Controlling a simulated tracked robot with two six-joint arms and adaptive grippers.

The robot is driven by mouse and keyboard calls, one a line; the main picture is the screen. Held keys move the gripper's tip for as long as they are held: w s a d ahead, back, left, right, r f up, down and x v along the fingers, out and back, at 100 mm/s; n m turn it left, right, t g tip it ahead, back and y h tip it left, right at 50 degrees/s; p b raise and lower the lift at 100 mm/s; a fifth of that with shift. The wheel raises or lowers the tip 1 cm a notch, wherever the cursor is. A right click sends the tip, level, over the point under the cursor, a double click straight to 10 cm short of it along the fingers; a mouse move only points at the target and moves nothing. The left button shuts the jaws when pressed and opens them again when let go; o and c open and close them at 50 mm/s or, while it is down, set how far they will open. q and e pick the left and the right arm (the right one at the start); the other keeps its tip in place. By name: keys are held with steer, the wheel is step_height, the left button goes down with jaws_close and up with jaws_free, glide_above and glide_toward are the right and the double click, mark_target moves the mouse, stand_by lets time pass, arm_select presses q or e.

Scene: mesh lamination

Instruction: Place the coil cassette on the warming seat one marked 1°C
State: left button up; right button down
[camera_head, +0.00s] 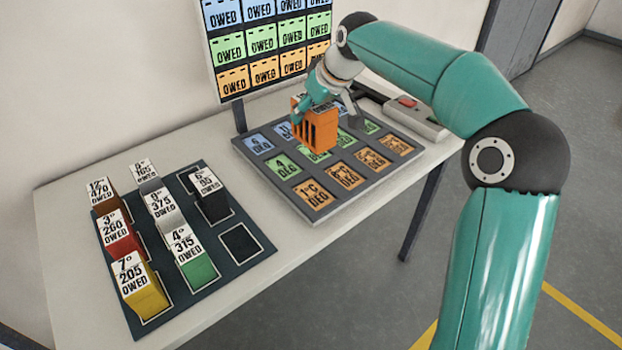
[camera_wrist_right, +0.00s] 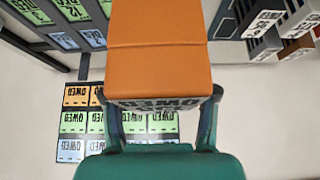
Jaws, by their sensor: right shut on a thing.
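My right gripper (camera_head: 329,92) is shut on an orange cassette (camera_head: 316,130). In the head view it holds the cassette over the middle of the grey seat board (camera_head: 235,143). The gap between cassette and board is hard to judge. In the right wrist view the cassette (camera_wrist_right: 160,45) fills the space between the fingers (camera_wrist_right: 160,115), its orange side toward the camera. The board has rows of blue, green and orange labelled seats. A front orange seat (camera_head: 313,195) seems to read 1°C. Some seats behind the cassette are hidden. My left gripper is not in view.
A dark rack (camera_head: 240,285) at left holds several cassettes, including a yellow one (camera_head: 140,290) and a green one (camera_head: 197,268). A panel of OWED cards (camera_head: 265,40) stands behind the board. A grey box with a red button (camera_head: 407,103) sits at the table's right.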

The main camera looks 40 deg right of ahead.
steer(key=shift+w+f, duration=0.1)
steer(key=shift+f, duration=8.65)
steer(key=shift+c, duration=1.6)
jaws_free()
steer(key=b+v, duration=0.1)
steer(key=v, duration=1.1)
steer(key=shift+b, duration=0.3)
